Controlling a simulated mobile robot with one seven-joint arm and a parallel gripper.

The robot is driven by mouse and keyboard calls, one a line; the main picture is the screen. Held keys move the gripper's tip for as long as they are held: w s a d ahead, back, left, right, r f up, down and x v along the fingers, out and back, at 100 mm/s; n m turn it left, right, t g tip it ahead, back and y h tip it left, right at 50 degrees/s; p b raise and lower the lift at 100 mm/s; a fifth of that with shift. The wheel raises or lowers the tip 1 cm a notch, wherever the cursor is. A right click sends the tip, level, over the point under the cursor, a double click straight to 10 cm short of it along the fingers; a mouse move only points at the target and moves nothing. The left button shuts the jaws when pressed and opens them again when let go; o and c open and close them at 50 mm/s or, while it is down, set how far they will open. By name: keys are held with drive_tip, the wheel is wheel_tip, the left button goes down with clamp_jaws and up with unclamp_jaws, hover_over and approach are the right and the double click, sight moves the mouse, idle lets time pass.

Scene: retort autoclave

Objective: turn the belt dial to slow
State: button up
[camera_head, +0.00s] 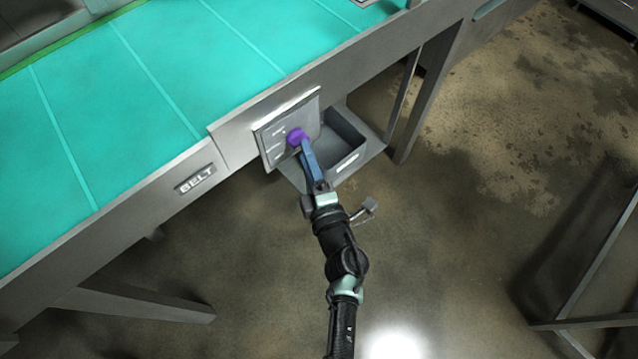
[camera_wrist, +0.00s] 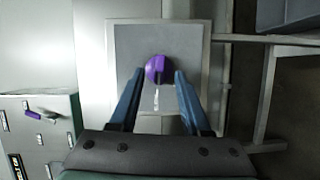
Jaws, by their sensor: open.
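The purple belt dial (camera_head: 297,136) sits on a grey panel (camera_head: 270,151) on the side of the conveyor frame. In the wrist view the round dial (camera_wrist: 158,69) has a raised grip bar across it, and a pale mark shows just below it on the panel (camera_wrist: 188,38). My gripper (camera_head: 307,150) reaches up to the panel from below. In the wrist view my gripper (camera_wrist: 157,80) is open, with one blue finger to each side of the dial, tips close to it. I cannot tell whether the fingers touch it. The panel's lettering is too small to read.
The turquoise belt (camera_head: 110,90) runs above the panel, with a BELT label (camera_head: 195,179) to the left. A grey open tray (camera_head: 350,150) sits beside the panel, close to my gripper. Table legs stand at right. A box with another purple handle (camera_wrist: 33,114) shows at left.

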drive_tip(key=v, duration=1)
drive_tip(key=shift+s, duration=0.3)
drive_tip(key=w+d+r+m+t+h, duration=0.1)
drive_tip(key=w+r+m+t+h, duration=0.2)
drive_tip(key=r, duration=0.8)
drive_tip(key=w+d+r+m+t+h, duration=0.15)
drive_tip(key=w+r+m, duration=0.3)
drive_tip(key=r, duration=0.55)
drive_tip(key=w+d+r+m+t+h, duration=0.2)
drive_tip(key=w+r+m, duration=0.15)
drive_tip(key=r, duration=0.75)
wheel_tip(320, 180, up, 13)
drive_tip(key=s+m+t+h, duration=0.1)
drive_tip(key=m+h, duration=0.2)
drive_tip(key=m, duration=0.2)
drive_tip(key=s+a+r+m+t+y, duration=0.1)
drive_tip(key=s+a+r, duration=0.3)
drive_tip(key=r, duration=0.5)
drive_tip(key=s+a+r+m+t+y, duration=0.2)
drive_tip(key=s+r, duration=0.4)
drive_tip(key=r, duration=0.3)
drive_tip(key=shift+s+a+m+y, duration=0.4)
drive_tip(key=shift+a+y, duration=0.5)
drive_tip(key=shift+y, duration=0.25)
